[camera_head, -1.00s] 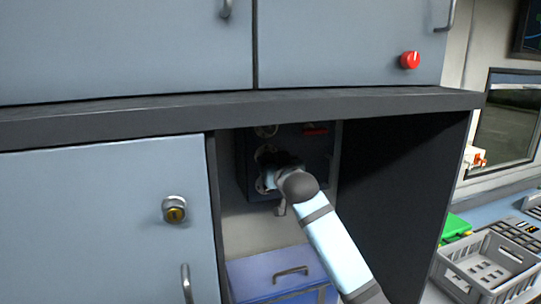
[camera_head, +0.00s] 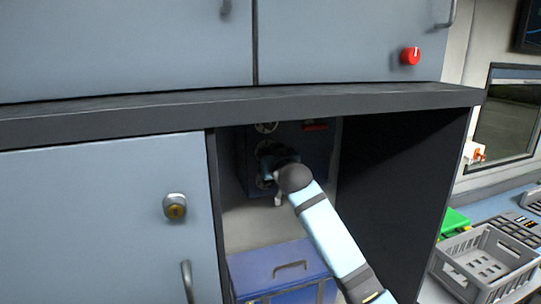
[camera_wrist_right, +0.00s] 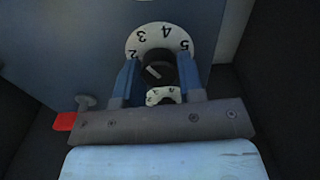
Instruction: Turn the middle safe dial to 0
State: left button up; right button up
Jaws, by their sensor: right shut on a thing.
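The dark blue safe (camera_head: 318,160) sits inside the open cabinet bay, with a column of white-ringed dials on its face. The upper dial (camera_head: 266,127) and lower dial (camera_head: 263,181) partly show; my right gripper (camera_head: 272,160) covers most of the middle dial between them. In the right wrist view, my right gripper (camera_wrist_right: 159,72) is shut on the black knob of the middle dial (camera_wrist_right: 158,38). Its ring shows 2, 3, 4 and 5; the rest, including any 0, is hidden. The knob's white mark is visible but its reading is unclear. My left gripper is out of view.
A blue box (camera_head: 280,270) with a handle stands below the safe. A closed cabinet door (camera_head: 100,220) with a lock is left of the bay. A dark overhanging ledge (camera_head: 240,107) runs above. A grey crate (camera_head: 485,262) stands on the right.

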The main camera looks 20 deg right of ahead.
jog(key=shift+f+n+p, duration=0.2)
jog(key=shift+n+p, duration=0.75)
jog(key=shift+n, duration=13.85)
